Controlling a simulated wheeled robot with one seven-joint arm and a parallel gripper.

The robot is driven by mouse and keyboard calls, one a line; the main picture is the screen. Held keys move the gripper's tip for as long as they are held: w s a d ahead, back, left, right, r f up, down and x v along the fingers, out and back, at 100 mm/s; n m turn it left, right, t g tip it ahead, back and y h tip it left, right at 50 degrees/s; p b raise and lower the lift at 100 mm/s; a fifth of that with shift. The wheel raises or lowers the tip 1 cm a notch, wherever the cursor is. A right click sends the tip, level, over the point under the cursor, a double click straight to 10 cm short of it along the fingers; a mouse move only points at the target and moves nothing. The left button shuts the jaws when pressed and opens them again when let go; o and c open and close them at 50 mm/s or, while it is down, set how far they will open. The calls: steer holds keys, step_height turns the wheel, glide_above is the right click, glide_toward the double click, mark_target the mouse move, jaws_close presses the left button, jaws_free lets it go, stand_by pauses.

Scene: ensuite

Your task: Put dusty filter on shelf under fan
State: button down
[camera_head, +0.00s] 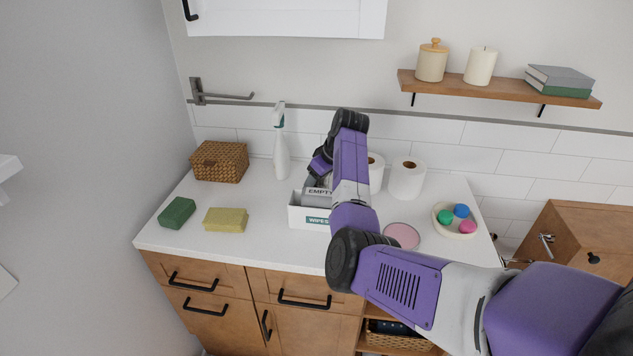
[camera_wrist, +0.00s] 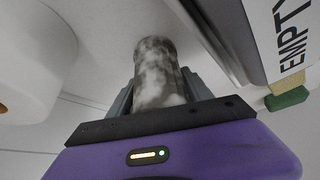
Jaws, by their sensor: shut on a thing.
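My gripper (camera_wrist: 160,92) is shut on a mottled grey-and-white cylinder, which looks like the dusty filter (camera_wrist: 158,70). One finger is on each side of it. In the head view my gripper (camera_head: 319,172) is low over the counter, behind the white box labelled WIPES, and my arm hides most of it. A wooden wall shelf (camera_head: 500,90) is at upper right.
A spray bottle (camera_head: 281,150), toilet rolls (camera_head: 407,180), a wicker basket (camera_head: 219,161), sponges (camera_head: 226,220) and a bowl (camera_head: 441,222) stand around on the white counter (camera_head: 260,258). A jar, candle and books occupy the wall shelf.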

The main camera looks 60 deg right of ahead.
steer(key=shift+f, duration=0.15)
steer(key=shift+c, duration=2.2)
jaws_free()
